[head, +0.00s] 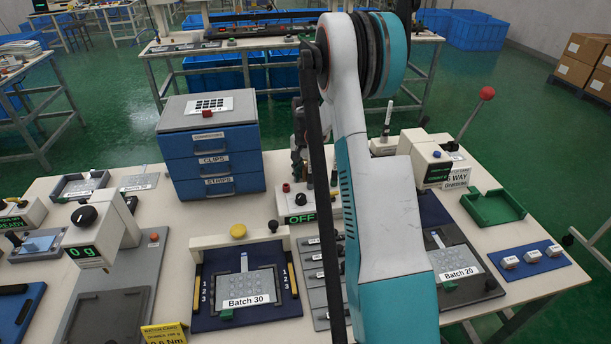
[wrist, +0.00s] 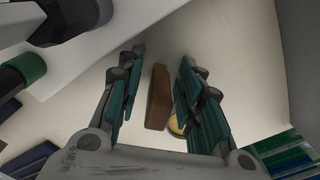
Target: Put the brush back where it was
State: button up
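In the wrist view a narrow brown block-like piece (wrist: 158,97), which looks like the brush, lies between the two fingers of my gripper (wrist: 160,95). A gap shows between it and the left finger. The right finger is nearer, and I cannot see clear contact on either side. The fingers are spread apart. A small yellowish round part (wrist: 175,126) shows beside the brown piece, partly hidden by the right finger. In the head view my arm covers the middle of the table, and I cannot make out the brush there.
The box marked OFF (head: 301,217) stands beside my arm. A blue drawer unit (head: 212,160) stands to its left. The Batch 30 fixture (head: 208,316) is in front, and the Batch 20 fixture (head: 489,293) is right of my arm. A green tray (head: 494,208) is at the right.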

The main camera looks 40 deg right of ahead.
aim_at(306, 165)
jog(key=shift+r, duration=0.1)
notch_tip(306, 165, up, 12)
jog(key=p, duration=0.4)
dwell(0.7)
